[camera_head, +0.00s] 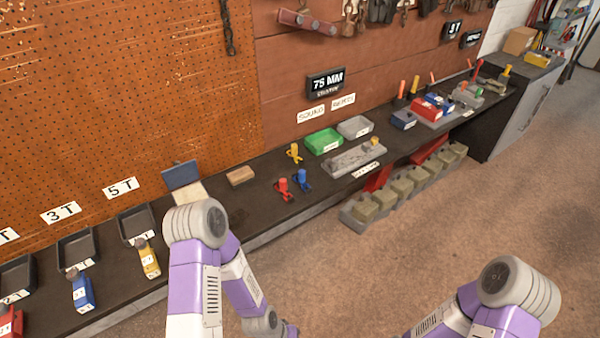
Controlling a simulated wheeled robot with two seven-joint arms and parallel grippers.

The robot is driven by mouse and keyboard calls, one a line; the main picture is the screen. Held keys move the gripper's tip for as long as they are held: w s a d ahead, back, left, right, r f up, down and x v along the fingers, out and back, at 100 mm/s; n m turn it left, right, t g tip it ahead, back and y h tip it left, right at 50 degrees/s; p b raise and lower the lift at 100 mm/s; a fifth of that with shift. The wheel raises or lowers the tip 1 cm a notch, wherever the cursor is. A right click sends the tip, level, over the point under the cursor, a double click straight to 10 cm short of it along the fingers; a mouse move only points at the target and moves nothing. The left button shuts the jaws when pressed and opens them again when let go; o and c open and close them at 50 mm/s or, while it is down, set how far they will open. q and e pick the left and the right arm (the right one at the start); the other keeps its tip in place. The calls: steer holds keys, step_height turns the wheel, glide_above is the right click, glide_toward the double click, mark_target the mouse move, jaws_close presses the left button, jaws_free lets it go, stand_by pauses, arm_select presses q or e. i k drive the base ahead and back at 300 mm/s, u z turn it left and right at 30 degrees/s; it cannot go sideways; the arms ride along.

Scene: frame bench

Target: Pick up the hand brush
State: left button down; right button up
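I cannot pick out a hand brush for certain. A small brown block (241,176) lies on the dark bench (225,205), near its back edge, and could be the brush; no bristles or handle can be made out. My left arm crosses in front of the bench to the left of this block and hides part of the bench. My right arm is at the lower right, over the floor and away from the bench. Neither gripper shows; both forearms run out of the bottom of the picture.
A blue panel (181,174) stands left of the block. Red (283,189) and blue (301,180) small clamps stand right of it, with a green bin (323,141) beyond. Black trays (136,223) line the left. Grey blocks (402,187) sit on the floor. Open floor (480,205) lies right.

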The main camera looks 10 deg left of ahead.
mark_target(241, 176)
steer(key=z, duration=0.75)
steer(key=i, duration=2.4)
steer(key=u, duration=3.45)
